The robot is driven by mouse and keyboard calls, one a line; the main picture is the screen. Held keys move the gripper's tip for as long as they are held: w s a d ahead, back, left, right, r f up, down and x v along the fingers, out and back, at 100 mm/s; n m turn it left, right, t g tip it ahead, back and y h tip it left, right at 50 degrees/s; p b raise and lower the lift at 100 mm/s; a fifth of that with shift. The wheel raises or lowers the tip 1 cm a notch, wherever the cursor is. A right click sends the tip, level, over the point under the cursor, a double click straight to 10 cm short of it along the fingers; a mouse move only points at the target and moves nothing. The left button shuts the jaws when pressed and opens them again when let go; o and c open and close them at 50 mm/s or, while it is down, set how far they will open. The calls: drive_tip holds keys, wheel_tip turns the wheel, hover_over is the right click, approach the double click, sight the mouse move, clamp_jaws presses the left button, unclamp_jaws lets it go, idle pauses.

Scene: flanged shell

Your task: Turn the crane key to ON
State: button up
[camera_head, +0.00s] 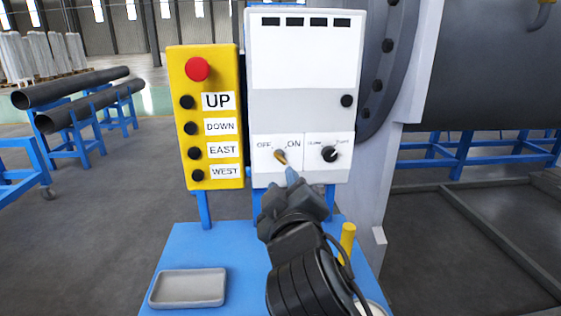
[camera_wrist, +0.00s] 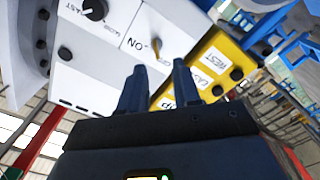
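The crane key (camera_head: 281,157) is a small brass-coloured key on the lower left of the white control panel (camera_head: 300,115), between the OFF and ON labels. It looks tilted, but I cannot tell its exact setting. In the wrist view the key (camera_wrist: 160,47) shows beside the ON label, just beyond the fingertips and roughly between them. My gripper (camera_wrist: 158,67) is open, with a clear gap between its two fingers and nothing held. In the head view my gripper (camera_head: 291,174) is just below and right of the key, seemingly apart from it.
A black knob (camera_head: 329,154) sits right of the key. A yellow button box (camera_head: 207,117) with a red button stands left. A grey tray (camera_head: 188,288) and a yellow post (camera_head: 347,240) are on the blue base below. A large flanged shell (camera_head: 480,75) is at right.

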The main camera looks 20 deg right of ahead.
sight(280, 157)
drive_tip(key=p+x, duration=0.1)
drive_tip(key=x, duration=0.7)
drive_tip(key=shift+r, duration=0.35)
drive_tip(key=shift+d, duration=0.15)
clamp_jaws()
